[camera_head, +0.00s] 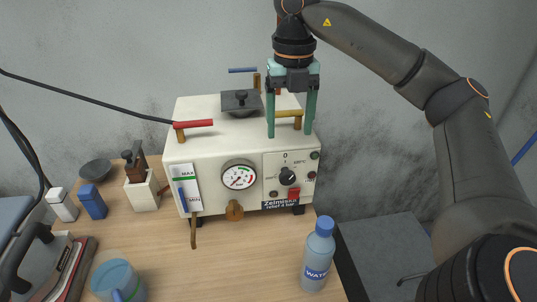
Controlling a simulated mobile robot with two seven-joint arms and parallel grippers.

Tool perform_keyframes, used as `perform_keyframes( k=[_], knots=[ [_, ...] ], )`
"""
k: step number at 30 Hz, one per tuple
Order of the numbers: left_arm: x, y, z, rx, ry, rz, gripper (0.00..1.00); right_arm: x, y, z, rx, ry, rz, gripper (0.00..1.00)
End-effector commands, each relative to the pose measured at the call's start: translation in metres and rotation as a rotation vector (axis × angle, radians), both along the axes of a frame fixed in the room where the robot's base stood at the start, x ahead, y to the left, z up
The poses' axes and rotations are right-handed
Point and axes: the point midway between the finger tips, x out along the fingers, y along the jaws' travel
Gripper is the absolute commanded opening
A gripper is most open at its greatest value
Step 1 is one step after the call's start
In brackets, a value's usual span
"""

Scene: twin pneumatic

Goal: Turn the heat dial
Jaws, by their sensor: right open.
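The heat dial is a black round knob (288,177) with a white mark, on the right front panel of a cream espresso machine (212,150). A printed scale surrounds it. My right gripper (289,134) has teal fingers pointing down, apart, at the machine's top right edge. Its tips show above the dial, with a brass-coloured bar (289,113) seen between the fingers. Nothing is held, and I cannot tell whether the fingers touch the machine. The dial is in full view. My left gripper is not in view.
A pressure gauge (239,177), a red switch (294,195) and a level sight (185,187) share the front. A water bottle (318,254) stands front right; a blue cup (118,281) stands front left. The wooden counter (225,268) is clear between them.

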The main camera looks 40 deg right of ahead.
Motion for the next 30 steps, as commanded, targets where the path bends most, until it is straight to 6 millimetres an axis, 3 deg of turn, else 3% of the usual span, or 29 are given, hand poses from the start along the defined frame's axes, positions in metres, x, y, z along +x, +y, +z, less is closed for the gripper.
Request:
perform_keyframes(
  k=[5, 16, 24, 30],
  knots=[
    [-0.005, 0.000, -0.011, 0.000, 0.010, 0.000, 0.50, -0.001, -0.001, -0.013, -0.004, 0.003, -0.004, 0.75],
    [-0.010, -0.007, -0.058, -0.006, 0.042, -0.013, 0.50, -0.001, -0.001, -0.087, -0.002, 0.005, -0.002, 0.75],
    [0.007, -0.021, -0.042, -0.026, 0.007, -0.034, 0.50, -0.001, -0.001, -0.117, -0.002, 0.002, -0.003, 0.75],
    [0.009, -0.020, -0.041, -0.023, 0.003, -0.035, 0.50, -0.001, -0.001, -0.125, -0.003, 0.001, -0.001, 0.75]
  ],
)
